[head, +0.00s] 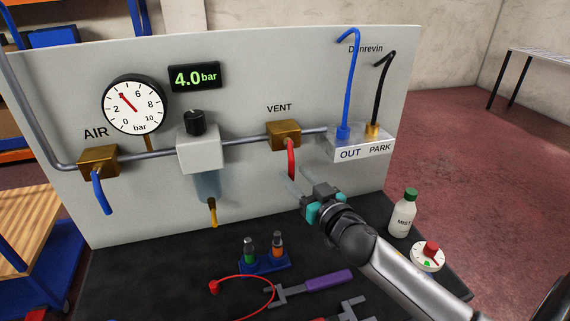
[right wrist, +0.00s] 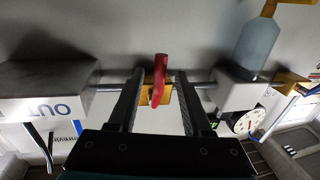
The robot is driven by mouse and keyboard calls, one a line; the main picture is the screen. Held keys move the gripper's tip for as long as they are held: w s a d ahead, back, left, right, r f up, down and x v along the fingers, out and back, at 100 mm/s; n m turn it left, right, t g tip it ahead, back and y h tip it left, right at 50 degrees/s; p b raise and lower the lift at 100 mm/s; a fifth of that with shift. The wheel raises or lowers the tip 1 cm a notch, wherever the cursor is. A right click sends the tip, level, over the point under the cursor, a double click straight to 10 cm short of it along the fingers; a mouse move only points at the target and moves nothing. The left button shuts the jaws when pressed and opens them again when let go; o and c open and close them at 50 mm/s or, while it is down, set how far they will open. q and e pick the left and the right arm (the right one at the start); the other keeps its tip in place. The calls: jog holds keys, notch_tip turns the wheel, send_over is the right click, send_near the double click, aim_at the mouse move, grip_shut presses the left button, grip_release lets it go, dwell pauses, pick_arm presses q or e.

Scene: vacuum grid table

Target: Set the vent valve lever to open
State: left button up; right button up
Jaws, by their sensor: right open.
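The vent valve is a brass block (head: 284,135) under the VENT label on the grey panel. Its red lever (head: 291,158) hangs down, tilted slightly to the right at its lower end. My right gripper (head: 298,174) is open, just below and in front of the lever. In the right wrist view, which is upside down, the red lever (right wrist: 160,82) shows between the two spread fingers of my right gripper (right wrist: 159,76), with visible gaps on both sides. The brass block (right wrist: 148,96) shows behind it. My left gripper is not in view.
A pipe (head: 240,140) runs to the OUT/PARK block (head: 362,148) with blue and black hoses. A regulator (head: 199,150) and gauge (head: 134,104) are at left. On the dark table stand a bottle (head: 402,214), a red-knobbed dial (head: 428,256) and several tools.

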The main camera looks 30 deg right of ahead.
jog(key=shift+w+d, duration=0.1)
jog(key=shift+w, duration=2.85)
grip_shut()
